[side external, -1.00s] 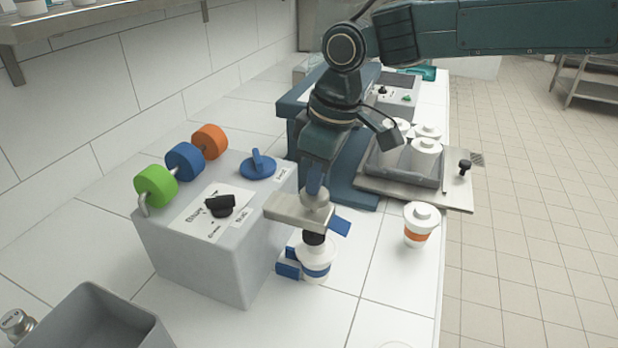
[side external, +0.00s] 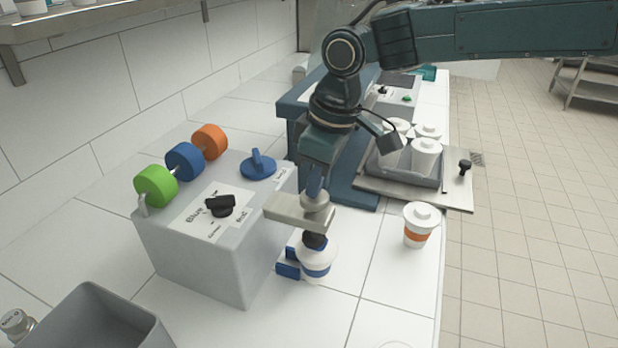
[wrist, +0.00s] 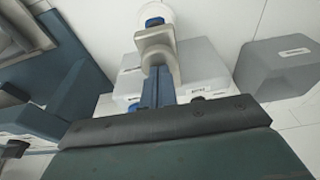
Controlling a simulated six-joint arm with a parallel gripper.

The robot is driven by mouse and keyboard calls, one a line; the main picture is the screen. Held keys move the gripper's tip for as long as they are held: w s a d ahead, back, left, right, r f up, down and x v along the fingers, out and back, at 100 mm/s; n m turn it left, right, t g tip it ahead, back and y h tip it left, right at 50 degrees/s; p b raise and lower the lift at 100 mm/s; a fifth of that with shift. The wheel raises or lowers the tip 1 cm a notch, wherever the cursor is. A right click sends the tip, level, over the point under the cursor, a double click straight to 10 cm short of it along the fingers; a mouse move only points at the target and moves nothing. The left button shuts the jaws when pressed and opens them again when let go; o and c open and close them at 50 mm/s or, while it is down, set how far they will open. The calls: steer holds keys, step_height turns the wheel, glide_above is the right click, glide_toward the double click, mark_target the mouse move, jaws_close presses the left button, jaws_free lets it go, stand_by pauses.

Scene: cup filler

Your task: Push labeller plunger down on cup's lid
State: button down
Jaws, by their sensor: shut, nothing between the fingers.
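The grey labeller (side external: 200,255) carries green, blue and orange rolls and a black dial. The black plunger foot (side external: 314,241) is at the cup's lid; exact contact is hard to tell. My gripper (side external: 316,190) is shut and empty, pointing down onto the plunger's round top. In the wrist view, its blue fingers (wrist: 158,82) meet the beige plunger piece (wrist: 155,42), with the cup partly hidden beyond.
A white cup with an orange band (side external: 419,228) stands to the right. A tray (side external: 405,172) with several lidded white cups is behind it. A grey bin (side external: 90,325) is at the front left.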

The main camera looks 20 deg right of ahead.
steer(key=shift+r, duration=3.2)
steer(key=s+d+r+m+t, duration=0.1)
steer(key=s+d+r+m, duration=0.15)
steer(key=s+d, duration=0.45)
steer(key=s+d+r+m+t, duration=0.1)
steer(key=s+d+r+m, duration=0.2)
steer(key=d, duration=0.9)
steer(key=s+d+f+m+t, duration=0.1)
steer(key=s+d+f, duration=0.2)
steer(key=s+d, duration=0.2)
steer(key=s+d+f+m+t+h, duration=0.1)
steer(key=s+d+f, duration=0.3)
steer(key=s, duration=0.8)
steer(key=shift+s+d+m+h, duration=0.15)
steer(key=shift+d+m+h, duration=0.15)
steer(key=shift+d+m, duration=0.45)
